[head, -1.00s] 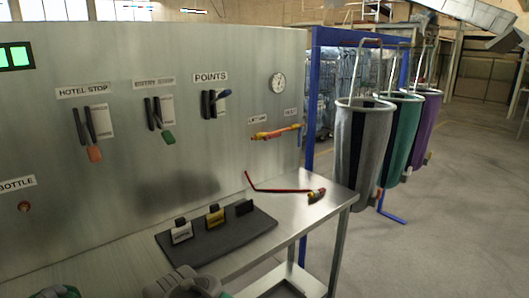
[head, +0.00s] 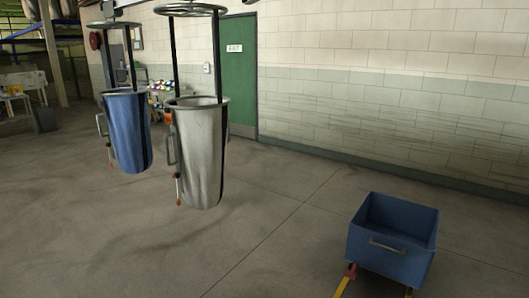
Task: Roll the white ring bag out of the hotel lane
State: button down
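A white-grey sling bag (head: 200,152) hangs left of centre in the head view. It hangs upright under a dark ring (head: 190,9) by dark straps, clear of the floor. A handle and a thin rod with red parts show on its left side. A blue sling bag (head: 128,132) hangs the same way to its left and a little behind, apart from it. The rail above the bags is out of the picture. My gripper is not in view.
A green exit door (head: 238,78) and a block wall (head: 400,80) close the back. Open concrete floor lies around the bags.

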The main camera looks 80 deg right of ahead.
aim_at(199, 133)
jog(key=z, duration=1.9)
jog(key=i, duration=1.15)
jog(key=u, duration=0.9)
jog(key=i, duration=1.3)
jog(key=u, duration=0.3)
